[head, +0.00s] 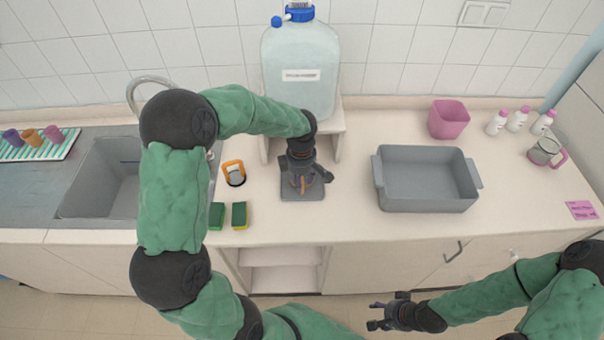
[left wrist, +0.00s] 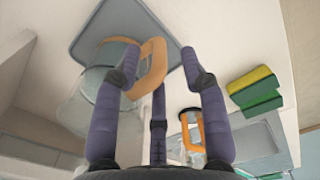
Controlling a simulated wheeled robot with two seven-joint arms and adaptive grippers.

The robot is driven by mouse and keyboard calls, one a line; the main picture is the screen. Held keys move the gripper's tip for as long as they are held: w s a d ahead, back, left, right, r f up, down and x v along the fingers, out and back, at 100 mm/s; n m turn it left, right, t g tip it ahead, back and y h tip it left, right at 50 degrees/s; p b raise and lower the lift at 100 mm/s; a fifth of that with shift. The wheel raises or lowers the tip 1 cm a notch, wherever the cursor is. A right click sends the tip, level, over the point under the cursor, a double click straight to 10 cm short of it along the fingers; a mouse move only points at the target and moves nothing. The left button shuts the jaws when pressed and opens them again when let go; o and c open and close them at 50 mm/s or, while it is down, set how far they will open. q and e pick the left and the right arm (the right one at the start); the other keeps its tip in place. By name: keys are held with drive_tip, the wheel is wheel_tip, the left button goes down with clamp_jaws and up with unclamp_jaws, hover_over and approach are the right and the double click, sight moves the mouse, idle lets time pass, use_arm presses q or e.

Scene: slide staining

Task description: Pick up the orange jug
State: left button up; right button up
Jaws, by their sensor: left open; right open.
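A clear jug with an orange handle stands on a small grey tray (head: 290,194) under my left gripper (head: 304,182), which hides most of it in the head view. In the left wrist view its orange handle (left wrist: 152,62) lies between the spread fingers of my open left gripper (left wrist: 159,75). I cannot tell whether the fingers touch it. The clear body (left wrist: 113,62) is beside the handle, partly behind a finger. A second orange-handled item (head: 234,173) stands on the counter to the left. My right gripper (head: 388,312) is open and empty in front of the counter.
A large water container (head: 300,75) stands on a white stand behind the tray. Two green-yellow sponges (head: 228,216) lie left of the tray. A grey bin (head: 427,205), pink cup (head: 448,119), white bottles and a pink-handled jug (head: 543,152) are to the right. A sink is at left.

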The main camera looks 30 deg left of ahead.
use_arm(q)
wheel_tip(320, 180, down, 4)
drive_tip(key=shift+r, duration=0.2)
clamp_jaws()
drive_tip(key=shift+r, duration=0.1)
